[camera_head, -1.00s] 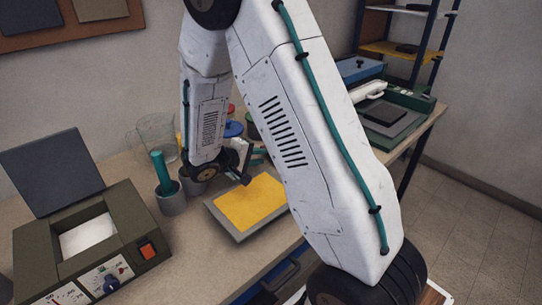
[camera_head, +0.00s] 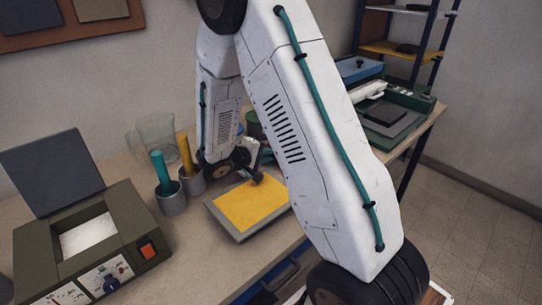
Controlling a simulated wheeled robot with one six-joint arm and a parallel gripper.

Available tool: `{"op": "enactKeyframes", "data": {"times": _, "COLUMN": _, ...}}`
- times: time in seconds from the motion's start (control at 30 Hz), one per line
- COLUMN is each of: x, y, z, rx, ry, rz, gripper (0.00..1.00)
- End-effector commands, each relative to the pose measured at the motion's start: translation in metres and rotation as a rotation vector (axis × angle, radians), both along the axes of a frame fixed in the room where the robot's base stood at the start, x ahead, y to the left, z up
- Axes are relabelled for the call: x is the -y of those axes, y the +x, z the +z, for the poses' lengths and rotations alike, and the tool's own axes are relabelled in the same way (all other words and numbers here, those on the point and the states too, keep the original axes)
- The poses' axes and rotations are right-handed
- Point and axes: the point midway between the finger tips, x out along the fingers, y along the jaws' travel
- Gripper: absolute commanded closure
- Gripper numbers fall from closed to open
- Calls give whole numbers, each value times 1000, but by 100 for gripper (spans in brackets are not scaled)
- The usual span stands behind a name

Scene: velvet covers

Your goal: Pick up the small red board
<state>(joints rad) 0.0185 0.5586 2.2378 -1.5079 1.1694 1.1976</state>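I cannot make out a small red board in the head view; my arm covers part of the table. My gripper (camera_head: 257,172) is partly in view below my wrist, just above the back edge of a yellow sheet (camera_head: 250,205). Its fingers are small and partly hidden, so I cannot tell whether they are open or hold anything. The yellow sheet lies in a shallow grey tray (camera_head: 239,236) at the table's front edge.
Left of my wrist stand two grey cups, one with a teal roll (camera_head: 159,170), one with a yellow roll (camera_head: 185,152). A glass jug (camera_head: 155,135) is behind. An olive machine (camera_head: 90,245) with a raised lid is at left. A green press (camera_head: 400,115) stands at right.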

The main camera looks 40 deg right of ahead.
Motion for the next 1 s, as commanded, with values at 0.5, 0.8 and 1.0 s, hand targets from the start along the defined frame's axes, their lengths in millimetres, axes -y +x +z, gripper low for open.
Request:
{"op": "enactKeyframes", "data": {"times": 0.5, "x": 0, "y": -1, "z": 24, "rx": -2, "ry": 4, "rz": 0, "gripper": 100}}
{"op": "enactKeyframes", "data": {"times": 0.8, "x": -9, "y": -1, "z": 27, "rx": -2, "ry": 4, "rz": 3, "gripper": 100}}
{"op": "enactKeyframes", "data": {"times": 1.0, "x": -38, "y": -2, "z": 37, "rx": -2, "ry": 3, "rz": 4, "gripper": 100}}
